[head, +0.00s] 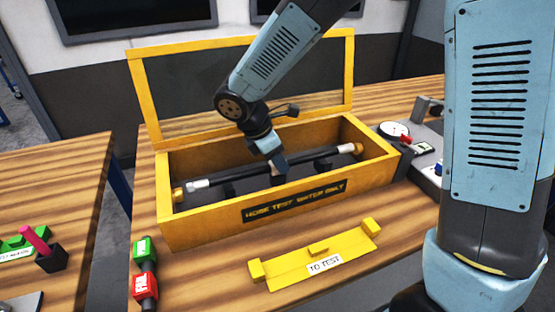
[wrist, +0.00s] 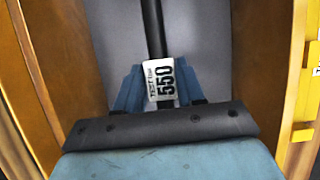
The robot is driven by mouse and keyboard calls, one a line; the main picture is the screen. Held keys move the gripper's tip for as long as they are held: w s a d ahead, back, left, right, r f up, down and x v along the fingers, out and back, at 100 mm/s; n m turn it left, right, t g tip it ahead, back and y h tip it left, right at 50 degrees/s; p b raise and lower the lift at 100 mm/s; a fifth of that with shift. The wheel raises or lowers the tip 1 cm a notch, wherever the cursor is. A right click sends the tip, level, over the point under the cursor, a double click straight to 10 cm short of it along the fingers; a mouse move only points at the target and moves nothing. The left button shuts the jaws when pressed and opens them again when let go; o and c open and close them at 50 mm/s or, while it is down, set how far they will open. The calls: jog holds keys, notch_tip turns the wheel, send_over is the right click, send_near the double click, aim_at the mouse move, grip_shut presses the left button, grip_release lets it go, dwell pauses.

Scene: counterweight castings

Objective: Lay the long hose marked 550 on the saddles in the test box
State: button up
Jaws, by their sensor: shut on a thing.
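The yellow test box (head: 205,223) stands open on the bench, lettered "HOSE TEST WATER ONLY". The long black hose (head: 225,178) with silvery end fittings lies lengthwise inside its walls. In the wrist view the hose (wrist: 152,30) carries a white tag (wrist: 160,80) reading 550. My gripper (head: 277,172) reaches down into the box and is shut on the hose near its middle; its blue fingers (wrist: 160,92) flank the tag. Dark saddles, one at left (head: 228,189) and one at right (head: 322,164), show under the hose. I cannot tell whether the hose touches them.
The box's framed lid (head: 180,85) stands up behind. Brass fittings sit at the left (head: 178,194) and right (head: 358,149) ends inside. A yellow "TO TEST" rack (head: 290,275) lies empty in front. Green and red blocks (head: 145,270) stand front left; a gauge (head: 394,129) is at right.

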jog(key=shift+f, duration=0.6)
jog(key=o, duration=1.1)
jog(key=shift+c, duration=0.2)
jog(key=shift+r, duration=3.5)
jog(key=shift+f, duration=0.1)
jog(key=shift+f, duration=2.9)
